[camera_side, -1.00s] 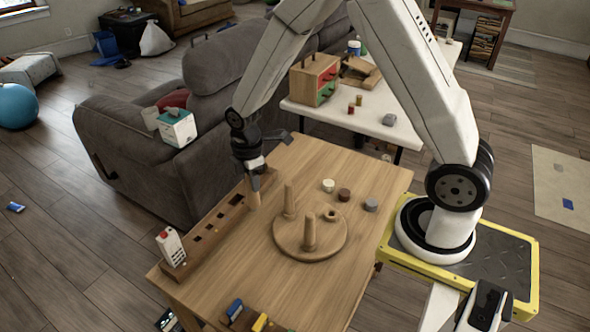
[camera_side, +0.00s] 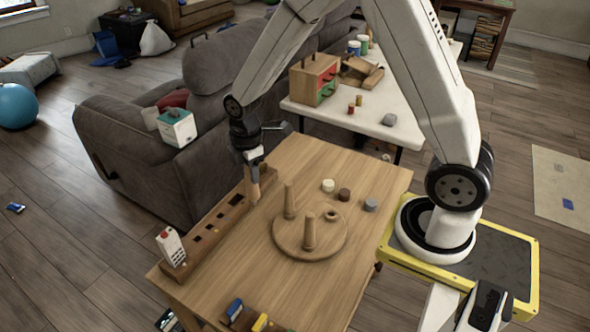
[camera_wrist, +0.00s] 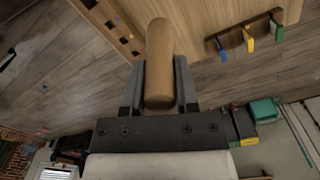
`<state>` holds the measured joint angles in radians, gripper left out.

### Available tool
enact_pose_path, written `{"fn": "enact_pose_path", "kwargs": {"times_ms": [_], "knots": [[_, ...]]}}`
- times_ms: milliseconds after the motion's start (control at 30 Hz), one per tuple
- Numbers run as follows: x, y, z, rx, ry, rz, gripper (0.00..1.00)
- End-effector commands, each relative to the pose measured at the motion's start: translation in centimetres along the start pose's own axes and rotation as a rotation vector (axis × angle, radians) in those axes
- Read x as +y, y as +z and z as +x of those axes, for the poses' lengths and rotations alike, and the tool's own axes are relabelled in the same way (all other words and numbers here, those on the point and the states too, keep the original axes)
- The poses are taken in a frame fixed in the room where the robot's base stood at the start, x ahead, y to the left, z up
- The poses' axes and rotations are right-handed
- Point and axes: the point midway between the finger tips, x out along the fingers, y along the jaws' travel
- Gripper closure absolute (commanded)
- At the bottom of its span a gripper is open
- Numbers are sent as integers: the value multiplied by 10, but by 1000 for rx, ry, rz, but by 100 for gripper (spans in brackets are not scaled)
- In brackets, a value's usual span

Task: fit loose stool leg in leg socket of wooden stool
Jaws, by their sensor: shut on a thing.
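The wooden stool (camera_side: 283,238) lies upside down on the table as a round seat. Two legs stand up from it, and a ring-shaped leg socket (camera_side: 331,215) shows at its right side. My gripper (camera_side: 254,170) is shut on the loose stool leg (camera_side: 254,189), a light wooden peg that points down beside the wooden rack, left of and behind the stool. In the wrist view the leg (camera_wrist: 159,62) sits between both fingers of my gripper (camera_wrist: 159,85). The leg is apart from the stool.
A long wooden rack (camera_side: 205,232) with square holes runs along the table's left edge, with a white-and-red box (camera_side: 170,246) at its near end. Small round pieces (camera_side: 344,194) stand behind the stool. A holder with coloured items (camera_side: 249,318) is at the front edge. The right front table is clear.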

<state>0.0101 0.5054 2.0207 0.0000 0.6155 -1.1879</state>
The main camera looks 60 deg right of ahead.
Motion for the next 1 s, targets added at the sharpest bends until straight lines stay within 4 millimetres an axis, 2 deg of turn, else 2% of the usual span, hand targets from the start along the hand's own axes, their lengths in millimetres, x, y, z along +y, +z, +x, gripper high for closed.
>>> {"fn": "enact_pose_path", "kwargs": {"times_ms": [167, 367, 667, 800, 1000], "knots": [[1, 0, -25, 2, 4, 0, 100], [0, 35, -24, 0, 1, 15, 100], [-10, 105, -25, 0, 4, 37, 100], [-21, 140, -25, 0, 4, 48, 100], [-39, 178, -24, -1, 5, 58, 100]]}}
